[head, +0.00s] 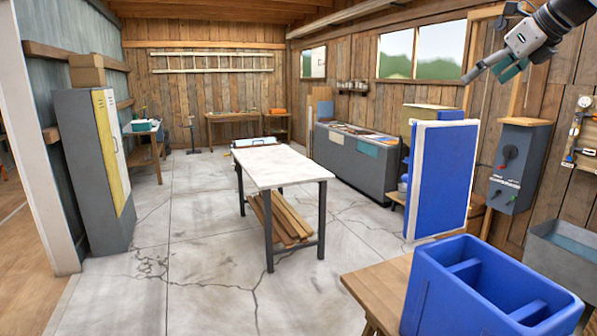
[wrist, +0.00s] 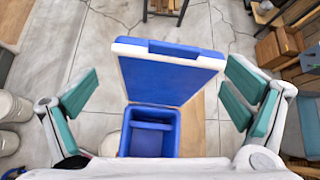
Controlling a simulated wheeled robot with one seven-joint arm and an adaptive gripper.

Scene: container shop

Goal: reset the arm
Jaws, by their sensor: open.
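My gripper (head: 492,75) is raised at the upper right of the head view, high above the floor, with its fingers pointing down and left. In the wrist view its two teal-padded fingers are spread wide at the left and right (wrist: 160,103), with nothing held between them. Below them is a blue box (wrist: 150,132) with a divider inside, which also stands on a wooden table in the head view (head: 470,300). A blue panel with a white edge (head: 440,180) stands upright behind the box and looks like its raised lid; it also shows in the wrist view (wrist: 168,78).
A white-topped table (head: 280,165) with boards beneath stands mid-room. A grey locker (head: 85,165) is at the left, a grey chest (head: 350,160) along the right wall. A grey electrical box (head: 515,165) hangs near my arm. The concrete floor is clear at front left.

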